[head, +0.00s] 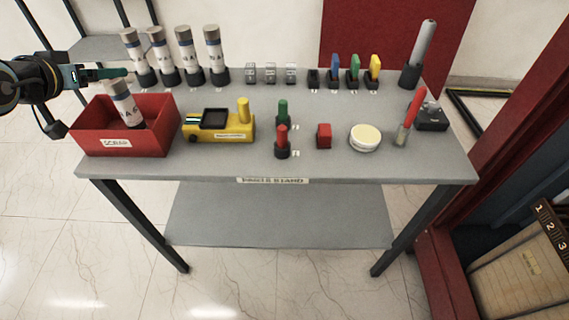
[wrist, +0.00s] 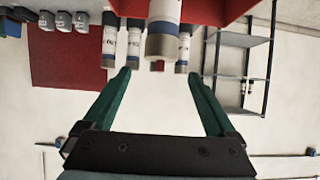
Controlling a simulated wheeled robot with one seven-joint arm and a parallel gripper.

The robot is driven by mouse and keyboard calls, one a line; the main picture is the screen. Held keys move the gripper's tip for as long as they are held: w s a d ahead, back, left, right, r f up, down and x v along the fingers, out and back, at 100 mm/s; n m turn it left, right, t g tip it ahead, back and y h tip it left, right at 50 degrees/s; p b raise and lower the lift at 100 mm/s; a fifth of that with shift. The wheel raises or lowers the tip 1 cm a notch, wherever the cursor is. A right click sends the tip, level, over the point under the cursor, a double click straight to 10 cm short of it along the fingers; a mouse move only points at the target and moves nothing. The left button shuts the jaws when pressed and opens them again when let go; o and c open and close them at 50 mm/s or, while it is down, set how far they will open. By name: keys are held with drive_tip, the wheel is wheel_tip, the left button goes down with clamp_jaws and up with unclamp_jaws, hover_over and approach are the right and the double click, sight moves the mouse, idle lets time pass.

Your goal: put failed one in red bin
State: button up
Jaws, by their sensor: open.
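The red bin (head: 155,135), with a scrap label on its front, stands at the left end of the grey table. A white bushing with a grey cap (head: 122,105) is inside it, slightly tilted, its top above the rim. My gripper (head: 118,74) is at the bin's back left, close to the bushing's top. In the wrist view my gripper (wrist: 159,75) is open, with green fingers spread. The bushing (wrist: 163,32) shows upside down beyond the fingertips, apart from them. Several similar bushings (head: 185,55) stand upright in dark bases along the back left.
A yellow device (head: 235,132) stands right of the bin. Green and red pegs, a red block (head: 324,136), a round cream-lidded tin (head: 365,138) and a red-tipped tool (head: 412,115) lie further right. Small grey parts and coloured tags line the back. A shelf rack (wrist: 240,75) stands behind.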

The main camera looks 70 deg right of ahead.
drive_tip(key=v, duration=0.7)
drive_tip(key=shift+a+r+b, duration=0.15)
drive_tip(key=shift+a+b, duration=0.1)
drive_tip(key=shift+b, duration=0.1)
drive_tip(key=w+a+f+n+t+y, duration=0.1)
drive_tip(key=w+a+f+n+y, duration=0.2)
drive_tip(key=w+a, duration=0.5)
drive_tip(key=w+a+f+n+t+y, duration=0.2)
drive_tip(key=w+a+n+y, duration=0.2)
drive_tip(key=a, duration=0.8)
drive_tip(key=s+a+f+n+g+y, duration=0.1)
drive_tip(key=s+a+n+g+y, duration=0.1)
drive_tip(key=a, duration=0.8)
drive_tip(key=s+a+f+n+g+y, duration=0.1)
drive_tip(key=s+a+n+g+y, duration=0.1)
drive_tip(key=a, duration=0.7)
drive_tip(key=s+n, duration=0.1)
drive_tip(key=n, duration=0.1)
drive_tip(key=shift+s+a+n+g+y, duration=0.3)
drive_tip(key=shift+s+a+n, duration=0.05)
drive_tip(key=shift+a+n, duration=0.05)
